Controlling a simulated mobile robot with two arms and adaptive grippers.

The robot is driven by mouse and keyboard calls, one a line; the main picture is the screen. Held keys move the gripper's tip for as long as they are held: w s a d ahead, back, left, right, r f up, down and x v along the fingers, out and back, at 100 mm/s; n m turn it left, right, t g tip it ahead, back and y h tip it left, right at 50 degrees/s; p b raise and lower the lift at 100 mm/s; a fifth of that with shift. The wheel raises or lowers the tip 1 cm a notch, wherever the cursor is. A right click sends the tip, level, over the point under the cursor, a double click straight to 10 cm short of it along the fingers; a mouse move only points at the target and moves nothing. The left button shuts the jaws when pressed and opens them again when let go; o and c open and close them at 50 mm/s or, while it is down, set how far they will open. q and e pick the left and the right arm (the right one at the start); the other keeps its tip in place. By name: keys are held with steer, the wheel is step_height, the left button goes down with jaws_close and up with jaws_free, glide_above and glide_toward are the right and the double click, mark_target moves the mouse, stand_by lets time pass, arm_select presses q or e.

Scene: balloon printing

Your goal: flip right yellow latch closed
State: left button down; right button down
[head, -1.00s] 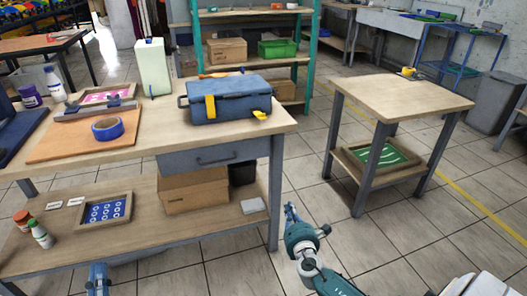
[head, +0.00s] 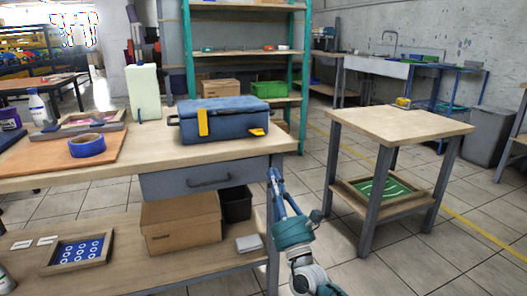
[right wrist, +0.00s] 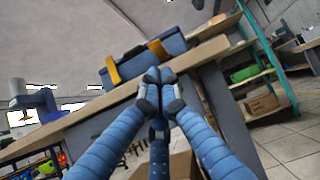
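A blue toolbox (head: 228,121) with a dark handle on its left end stands on the workbench; its lid looks down. Its left yellow latch (head: 203,122) lies flat against the front. Its right yellow latch (head: 258,132) sticks outward from the front. My right gripper (head: 271,175) is below and in front of the bench's right corner, apart from the toolbox. In the right wrist view its fingertips (right wrist: 159,76) meet with nothing between them, and the toolbox (right wrist: 143,62) shows beyond with both latches. My left gripper is out of view.
The workbench edge (head: 225,158) and drawer (head: 206,178) lie beside my right gripper. Blue tape (head: 87,146) and a pale green bottle (head: 145,92) stand left of the toolbox. A small side table (head: 400,124) is at right, with open floor between.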

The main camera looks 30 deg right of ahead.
mark_target(264, 148)
steer(key=x, duration=1)
steer(key=shift+d+f+b, duration=0.1)
steer(key=shift+b, duration=0.3)
